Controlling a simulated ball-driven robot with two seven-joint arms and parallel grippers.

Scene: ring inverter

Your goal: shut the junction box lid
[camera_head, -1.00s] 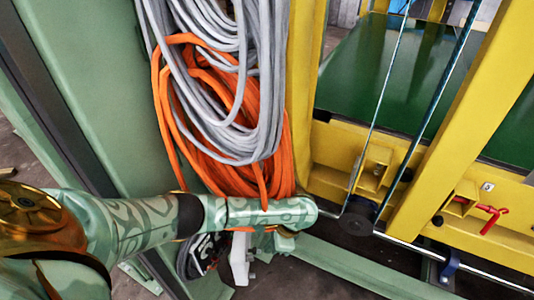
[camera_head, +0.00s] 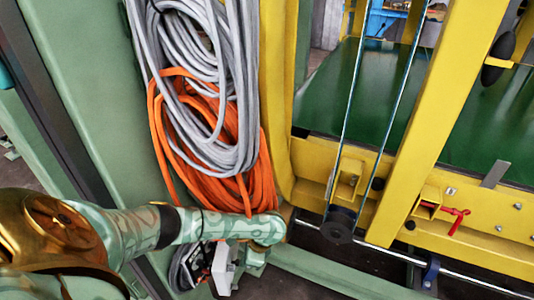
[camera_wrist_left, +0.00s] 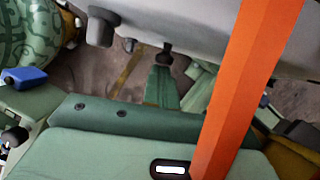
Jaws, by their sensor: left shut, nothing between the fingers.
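A white, plate-like part (camera_head: 222,268) shows below my left arm in the head view. Beside it on the left is a dark part with pale markings (camera_head: 201,262). These look like the junction box and its lid, but the arm covers their upper edges, and I cannot tell how far the lid stands open. My left gripper (camera_head: 254,262) shows only in part below the arm's end, just right of the white part. It is shut and empty; I cannot tell whether it touches the white part. My right gripper is out of view.
Grey cable (camera_head: 200,90) and orange cable (camera_head: 225,185) hang in loops on the green wall panel (camera_head: 90,80) above the arm. A yellow frame (camera_head: 430,130) with a red handle (camera_head: 456,218) stands at right. An orange strip (camera_wrist_left: 240,90) crosses the wrist view.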

